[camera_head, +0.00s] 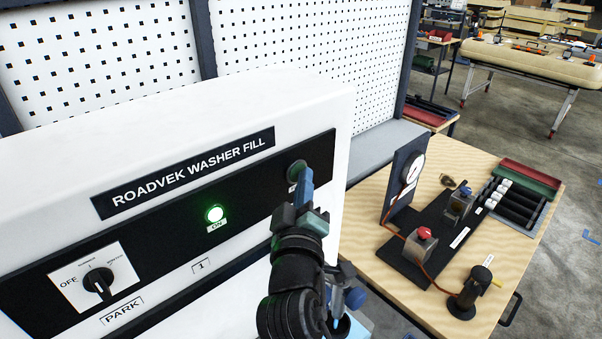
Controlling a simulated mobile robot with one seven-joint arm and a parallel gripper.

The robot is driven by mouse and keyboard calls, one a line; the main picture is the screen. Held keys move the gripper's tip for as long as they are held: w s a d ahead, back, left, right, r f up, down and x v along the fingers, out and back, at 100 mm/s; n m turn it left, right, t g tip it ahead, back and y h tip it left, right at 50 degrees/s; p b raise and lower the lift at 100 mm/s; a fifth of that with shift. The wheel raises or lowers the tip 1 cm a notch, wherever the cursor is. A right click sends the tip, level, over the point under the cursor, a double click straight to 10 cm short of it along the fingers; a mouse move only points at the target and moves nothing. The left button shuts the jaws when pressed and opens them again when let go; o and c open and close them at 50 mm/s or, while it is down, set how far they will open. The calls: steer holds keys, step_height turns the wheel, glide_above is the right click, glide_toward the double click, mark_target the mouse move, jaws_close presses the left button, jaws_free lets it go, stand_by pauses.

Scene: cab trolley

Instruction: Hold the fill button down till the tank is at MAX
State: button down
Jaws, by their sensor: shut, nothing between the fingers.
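The white washer fill unit (260,110) stands at left with a black panel lettered "ROADVEK WASHER FILL". A dark green round button (296,168) is at the panel's right end, its label mostly hidden by my gripper. My gripper (306,178) is shut and empty, its blue fingertips at the button's lower right edge. I cannot tell whether they touch or press it. A green lamp (214,214) marked "ON" is lit. No tank level or MAX mark can be made out; a light blue patch (361,325) shows beside my arm at the bottom.
A rotary knob (98,283) marked "OFF" sits at the panel's lower left. At right, a wooden bench (400,290) carries a gauge stand (404,175), a red-topped switch box (421,246), a black cylindrical fixture (468,290) and a parts tray (515,205). Pegboard stands behind the unit.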

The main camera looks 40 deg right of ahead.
steer(key=shift+s, duration=0.1)
stand_by(0.5)
steer(key=shift+s+p, duration=0.45)
steer(key=shift+s, duration=0.35)
steer(key=shift+s+d, duration=0.1)
steer(key=shift+s+d+p, duration=0.15)
steer(key=shift+s+p, duration=1.25)
steer(key=shift+s, duration=1)
